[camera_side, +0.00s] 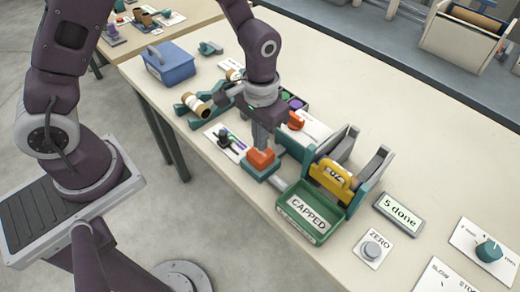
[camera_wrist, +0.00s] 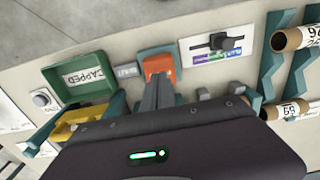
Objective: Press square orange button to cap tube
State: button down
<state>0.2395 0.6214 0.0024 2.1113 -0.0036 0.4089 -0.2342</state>
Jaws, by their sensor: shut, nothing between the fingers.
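The square orange button (camera_side: 262,158) sits on a teal base near the table's front edge. It also shows in the wrist view (camera_wrist: 157,65), partly hidden by my fingers. My gripper (camera_side: 263,148) is shut and empty, pointing down at the button. In the wrist view its fingertips (camera_wrist: 158,78) overlap the button's near edge. I cannot tell whether they touch it or whether it is pressed down. A cardboard tube (camera_side: 197,105) with a white label lies on a teal rack at the left. Tubes also show at the right of the wrist view (camera_wrist: 290,39).
A green tray (camera_side: 327,233) labelled CAPPED stands right of the button, beside a teal frame with a yellow part (camera_side: 332,180). A sign (camera_side: 399,213) reads "5 done". A round grey ZERO button (camera_side: 371,250) and a teal knob (camera_side: 488,250) are farther right. A slider panel (camera_side: 226,141) lies left.

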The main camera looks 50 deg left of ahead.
jog(key=shift+f, duration=0.25)
dwell(0.4)
jog(key=shift+f, duration=1.65)
jog(key=shift+r, duration=4.05)
